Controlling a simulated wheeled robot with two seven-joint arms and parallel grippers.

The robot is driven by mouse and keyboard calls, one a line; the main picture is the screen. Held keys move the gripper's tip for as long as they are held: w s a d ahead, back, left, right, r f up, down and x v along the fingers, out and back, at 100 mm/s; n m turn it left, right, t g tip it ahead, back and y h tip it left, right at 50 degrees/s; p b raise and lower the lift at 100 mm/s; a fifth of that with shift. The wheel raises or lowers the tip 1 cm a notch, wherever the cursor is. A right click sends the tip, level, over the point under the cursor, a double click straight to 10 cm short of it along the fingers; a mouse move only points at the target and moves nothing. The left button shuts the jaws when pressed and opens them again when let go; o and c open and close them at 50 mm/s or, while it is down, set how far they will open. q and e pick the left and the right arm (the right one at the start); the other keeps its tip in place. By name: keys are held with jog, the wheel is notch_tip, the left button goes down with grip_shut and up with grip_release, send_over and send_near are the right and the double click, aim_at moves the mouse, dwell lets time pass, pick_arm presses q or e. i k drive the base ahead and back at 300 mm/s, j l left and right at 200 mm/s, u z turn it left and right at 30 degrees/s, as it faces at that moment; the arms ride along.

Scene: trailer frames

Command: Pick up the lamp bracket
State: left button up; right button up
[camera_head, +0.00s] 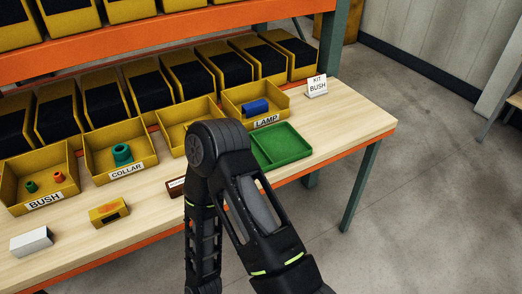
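A blue part (256,107) lies in the yellow bin labelled LAMP (285,101), at the right end of the front row on the bench. It is the only part I see in that bin, and I take it for the lamp bracket. One of my black arms rises from the bottom middle and bends in front of the bench, left of and below the LAMP bin. The arm does not cover the blue part. Neither of my grippers shows in this view.
A green tray (298,153) lies empty before the LAMP bin, partly behind my arm. A "KIT BUSH" card (317,86) stands at right. BUSH (71,166) and COLLAR (150,144) bins hold small parts. A yellow block (109,212) and white block (31,242) sit at front left.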

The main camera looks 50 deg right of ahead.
aim_at(23, 245)
jog(key=i, duration=0.45)
jog(key=z, duration=2)
jog(key=i+j, duration=0.05)
